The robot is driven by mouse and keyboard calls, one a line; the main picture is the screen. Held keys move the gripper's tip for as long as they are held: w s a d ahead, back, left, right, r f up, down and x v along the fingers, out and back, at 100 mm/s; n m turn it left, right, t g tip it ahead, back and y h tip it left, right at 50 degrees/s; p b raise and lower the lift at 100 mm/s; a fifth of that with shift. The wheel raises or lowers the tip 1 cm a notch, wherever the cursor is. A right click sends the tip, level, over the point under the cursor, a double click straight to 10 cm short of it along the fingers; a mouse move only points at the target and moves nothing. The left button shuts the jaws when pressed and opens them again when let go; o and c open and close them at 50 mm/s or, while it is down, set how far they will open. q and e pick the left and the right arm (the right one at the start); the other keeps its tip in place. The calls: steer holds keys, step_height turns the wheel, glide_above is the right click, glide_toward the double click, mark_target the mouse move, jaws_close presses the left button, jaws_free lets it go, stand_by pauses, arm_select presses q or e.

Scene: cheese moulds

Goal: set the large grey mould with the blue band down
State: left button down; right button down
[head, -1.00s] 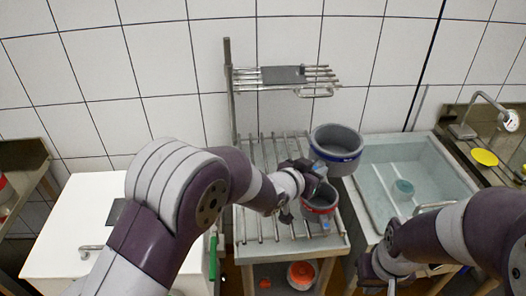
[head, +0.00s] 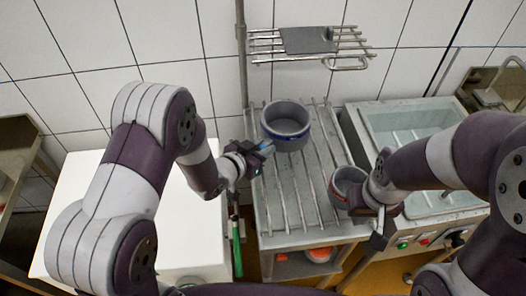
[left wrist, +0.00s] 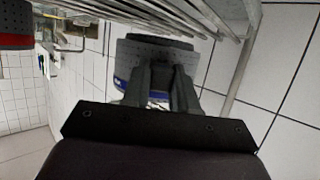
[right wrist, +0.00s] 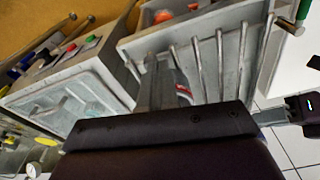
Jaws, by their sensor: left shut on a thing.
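The large grey mould with the blue band (head: 286,133) is upright over the back left of the slatted rack (head: 290,215). My left gripper (head: 266,149) is shut on its near left wall. In the left wrist view, the mould (left wrist: 150,50) is between the fingers (left wrist: 162,88), its base close to the rack bars (left wrist: 215,12); I cannot tell if it touches them. My right gripper (head: 378,238) is at the rack's right front, beside a red-banded mould (head: 346,186). In the right wrist view its fingers (right wrist: 163,80) show, but their opening is unclear.
A wall shelf (head: 308,42) hangs above the rack. A basin (head: 400,125) stands to the right and a white counter (head: 90,170) to the left. The rack's middle and front left are clear. An orange-red item (head: 320,254) lies below.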

arm_select(q)
step_height(320, 180, down, 3)
steer(key=shift+s+d+r, duration=0.15)
steer(key=shift+r, duration=0.05)
steer(key=shift+f, duration=0.15)
steer(key=c, duration=1.3)
jaws_free()
steer(key=shift+f, duration=0.15)
steer(key=o, duration=0.4)
